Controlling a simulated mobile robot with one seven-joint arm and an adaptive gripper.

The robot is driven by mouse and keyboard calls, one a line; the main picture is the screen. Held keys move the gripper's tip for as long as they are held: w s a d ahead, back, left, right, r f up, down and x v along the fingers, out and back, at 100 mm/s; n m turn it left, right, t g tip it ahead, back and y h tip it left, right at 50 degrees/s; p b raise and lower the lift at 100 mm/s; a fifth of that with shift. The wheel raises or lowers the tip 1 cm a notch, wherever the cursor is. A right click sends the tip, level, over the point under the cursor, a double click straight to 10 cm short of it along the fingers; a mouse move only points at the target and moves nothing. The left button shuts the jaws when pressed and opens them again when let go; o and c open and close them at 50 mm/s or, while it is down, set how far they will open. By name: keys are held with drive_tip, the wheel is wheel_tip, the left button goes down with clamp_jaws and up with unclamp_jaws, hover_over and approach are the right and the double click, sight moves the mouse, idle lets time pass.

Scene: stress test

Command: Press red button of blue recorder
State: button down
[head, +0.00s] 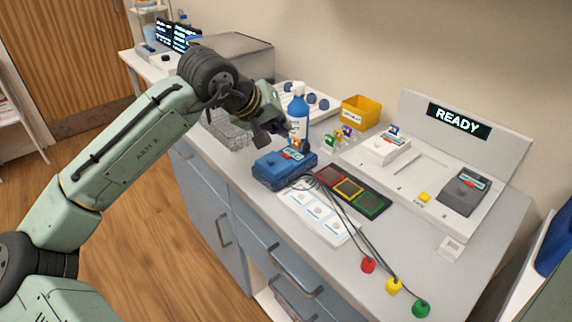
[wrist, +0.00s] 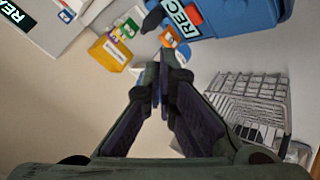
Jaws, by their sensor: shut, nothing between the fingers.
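The blue recorder (head: 270,173) sits on the grey counter, left of the three-colour panel. In the wrist view the blue recorder (wrist: 240,16) is at the top, cut off by the frame edge. It bears a white REC label (wrist: 178,18) with a red button (wrist: 193,14) beside it. My gripper (head: 272,141) is above the recorder's back left part in the head view, partly hiding that area. In the wrist view my gripper (wrist: 162,62) is shut and empty, its tips apart from the red button in the picture. Any contact cannot be told.
A blue-and-white bottle (head: 298,118) stands close behind the recorder. A wire basket (head: 230,132) is to the left. A red-yellow-green panel (head: 350,188), a white tray (head: 312,216) and cables lie to the right and front. A yellow bin (head: 360,112) stands behind.

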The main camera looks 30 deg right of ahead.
sight(282, 153)
drive_tip(key=shift+f+b, duration=0.5)
drive_tip(key=shift+f, duration=1.1)
drive_tip(key=shift+f, duration=0.1)
drive_tip(key=shift+f, duration=0.3)
drive_tip(key=shift+f+b, duration=0.35)
drive_tip(key=shift+f, duration=0.15)
idle(0.8)
drive_tip(key=shift+r+p, duration=0.85)
drive_tip(key=shift+r, duration=0.05)
wheel_tip(282, 153, up, 5)
drive_tip(key=p, duration=0.4)
drive_tip(key=shift+r+p, duration=0.1)
drive_tip(key=shift+p, duration=0.2)
